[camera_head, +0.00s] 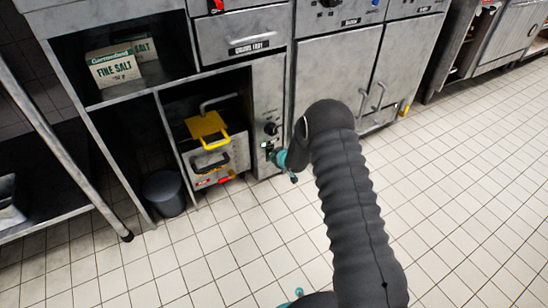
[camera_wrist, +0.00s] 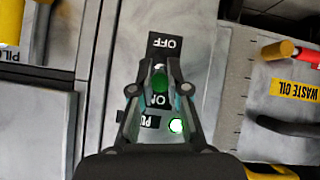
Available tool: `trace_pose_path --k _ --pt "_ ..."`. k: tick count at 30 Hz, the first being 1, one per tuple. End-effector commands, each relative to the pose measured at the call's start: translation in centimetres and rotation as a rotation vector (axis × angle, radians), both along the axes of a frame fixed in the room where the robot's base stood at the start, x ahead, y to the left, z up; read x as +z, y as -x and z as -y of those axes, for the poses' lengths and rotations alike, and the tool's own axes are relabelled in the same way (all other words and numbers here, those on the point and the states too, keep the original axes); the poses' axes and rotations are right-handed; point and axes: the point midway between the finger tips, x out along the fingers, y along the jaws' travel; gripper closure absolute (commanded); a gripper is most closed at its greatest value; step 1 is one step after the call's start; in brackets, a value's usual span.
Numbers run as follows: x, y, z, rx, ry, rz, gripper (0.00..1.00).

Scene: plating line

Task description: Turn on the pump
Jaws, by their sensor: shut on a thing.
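The pump switch (camera_wrist: 160,80) shows in the wrist view as a green-looking piece between the OFF label (camera_wrist: 165,43) and the partly hidden ON label (camera_wrist: 158,101). My gripper (camera_wrist: 160,90) is shut on it, one finger on each side. A bright, green-rimmed lamp (camera_wrist: 176,125) shows beside the partly covered PUMP label (camera_wrist: 150,121). In the head view my gripper (camera_head: 281,158) is at the lower part of the narrow control panel (camera_head: 268,95), below a black knob (camera_head: 270,128). The switch itself is hard to make out there.
Left of the panel is an open bay with a yellow-handled unit (camera_head: 207,127) and a waste oil box (camera_head: 220,163) with a black handle. A dark bin (camera_head: 165,193) stands on the floor. The tiled floor (camera_head: 460,190) at right is clear.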

Motion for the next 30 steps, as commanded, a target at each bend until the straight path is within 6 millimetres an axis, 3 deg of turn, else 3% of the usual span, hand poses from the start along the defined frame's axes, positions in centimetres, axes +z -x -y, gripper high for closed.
trace_pose_path --k 2,3,6,18,30 --pt "-0.3 0.3 -0.2 0.006 0.003 -0.005 1.0" --pt "-0.3 0.3 -0.2 0.006 0.003 -0.005 0.8" --pt "-0.3 0.2 -0.2 0.005 0.002 -0.004 0.6" --pt "0.3 0.4 0.5 -0.003 0.0 -0.001 0.6" --pt "4.7 5.2 3.1 -0.002 0.001 0.0 0.6"
